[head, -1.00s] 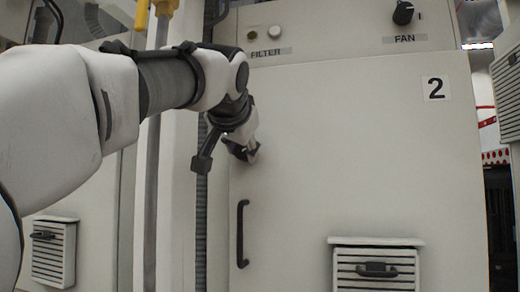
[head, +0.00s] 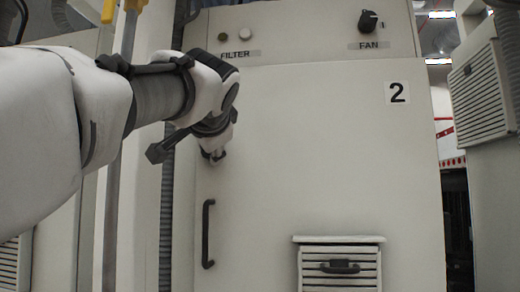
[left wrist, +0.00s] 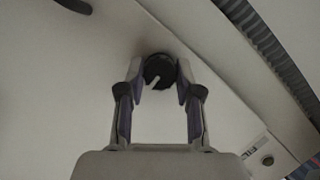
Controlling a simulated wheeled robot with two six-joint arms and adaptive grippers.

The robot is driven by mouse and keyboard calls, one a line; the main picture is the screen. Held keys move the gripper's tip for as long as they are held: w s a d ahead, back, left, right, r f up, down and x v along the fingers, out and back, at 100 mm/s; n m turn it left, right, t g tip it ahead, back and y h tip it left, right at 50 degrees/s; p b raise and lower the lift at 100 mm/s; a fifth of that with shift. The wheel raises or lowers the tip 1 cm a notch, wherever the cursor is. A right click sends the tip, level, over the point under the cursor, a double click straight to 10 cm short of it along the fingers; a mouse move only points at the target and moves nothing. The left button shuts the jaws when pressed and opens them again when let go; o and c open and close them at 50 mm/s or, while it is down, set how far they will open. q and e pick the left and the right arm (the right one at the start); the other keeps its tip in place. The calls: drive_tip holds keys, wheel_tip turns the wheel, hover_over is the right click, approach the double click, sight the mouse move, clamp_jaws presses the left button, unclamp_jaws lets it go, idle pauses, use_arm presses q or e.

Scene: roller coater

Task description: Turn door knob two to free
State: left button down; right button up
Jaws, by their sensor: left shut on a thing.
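The white pointer slants across the knob's face toward the lower left of that view. In the head view my left gripper (head: 214,157) is at the door's left edge, above the handle, and hides the knob. My right gripper is not in view.
A dark vertical handle (head: 207,233) is on the door below my left gripper. A vent box (head: 340,240) juts out lower right. Above the door is a panel with a fan knob (head: 370,20) and a filter label (head: 240,53). A ribbed hose (head: 167,230) runs down the left.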

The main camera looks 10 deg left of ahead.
use_arm(q)
drive_tip(key=shift+r, duration=0.2)
drive_tip(key=c, duration=1.1)
unclamp_jaws()
drive_tip(key=shift+c, duration=0.2)
drive_tip(key=o, duration=0.4)
drive_tip(key=shift+w+f, duration=0.2)
